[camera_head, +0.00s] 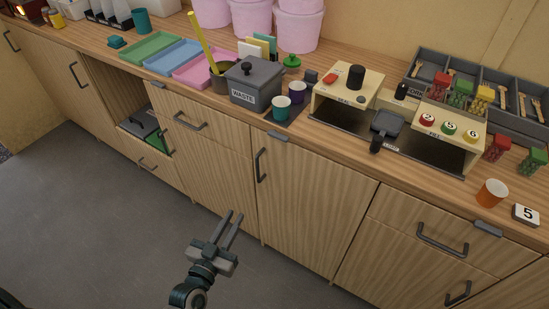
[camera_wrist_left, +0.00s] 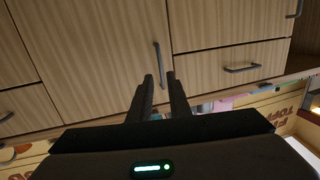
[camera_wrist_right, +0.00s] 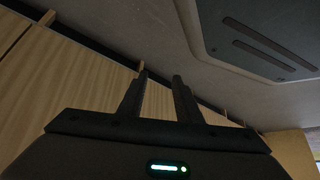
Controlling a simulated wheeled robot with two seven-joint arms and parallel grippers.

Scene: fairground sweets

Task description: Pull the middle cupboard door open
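The middle cupboard door (camera_head: 312,208) is a pale wood panel, flush with the cabinet front and shut. Its dark upright handle (camera_head: 261,165) is near its upper left edge. My left gripper (camera_head: 235,213) is open and empty, in front of the cabinet, below and left of the handle in the head view. In the left wrist view, turned upside down, the handle (camera_wrist_left: 158,65) shows just beyond the open fingertips (camera_wrist_left: 160,77), with nothing between them. How far apart they are is hard to tell. My right gripper (camera_wrist_right: 160,76) is open and empty, low near wood panels.
Drawers with bar handles flank the door: one at left (camera_head: 190,122), another at right (camera_head: 442,240). The worktop above holds a waste bin (camera_head: 262,82), cups and a wooden stand (camera_head: 340,92). An open niche (camera_head: 118,90) is further left. The grey floor (camera_head: 90,230) before the cabinets is clear.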

